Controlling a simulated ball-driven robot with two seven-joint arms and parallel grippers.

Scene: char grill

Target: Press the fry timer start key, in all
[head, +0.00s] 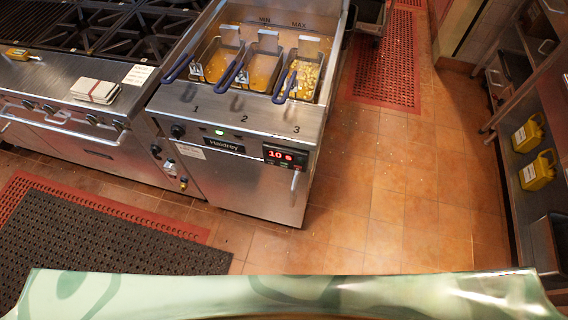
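The fry timer (285,157) is a dark panel on the upper right of the steel fryer's front. Its red display appears to read "10 s". Small keys seem to sit in a row below the display, but they are too small to read. The fryer (238,185) stands at the upper middle, with three baskets numbered 1, 2 and 3 in its oil. The basket at 3 (301,82) holds pale yellow fries. Neither of my grippers is in view; only a pale green part of my own body crosses the bottom edge.
A range with black grates (100,30) adjoins the fryer on the left. Dark and red mats (100,240) lie on the floor at lower left. A shelf with yellow jugs (538,170) stands at right. Tiled floor (390,210) is clear before and right of the fryer.

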